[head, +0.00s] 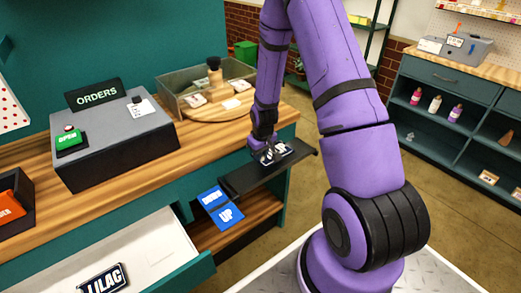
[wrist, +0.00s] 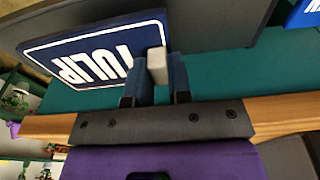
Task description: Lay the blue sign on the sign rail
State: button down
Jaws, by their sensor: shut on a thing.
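A dark blue sign with a white rim and the word TULIP (wrist: 95,52) is in my gripper (wrist: 157,75). The two fingers are shut on a small pale block at the edge of the sign. In the head view my gripper (head: 268,153) points down over the black sign rail (head: 243,180), which juts from the counter side. The sign (head: 284,151) lies about flat over the rail's far end, partly hidden by my gripper. I cannot tell whether it touches the rail.
Bright blue panels with white letters (head: 227,216) hang below the rail's near end. An open white drawer (head: 150,248) holds a dark LILAC sign (head: 103,280). The counter bears a grey ORDERS box (head: 115,145) and a tray (head: 190,88).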

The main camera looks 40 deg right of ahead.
jog(key=shift+f, duration=1.85)
jog(key=c, duration=1)
grip_release()
jog(key=shift+r, duration=3.45)
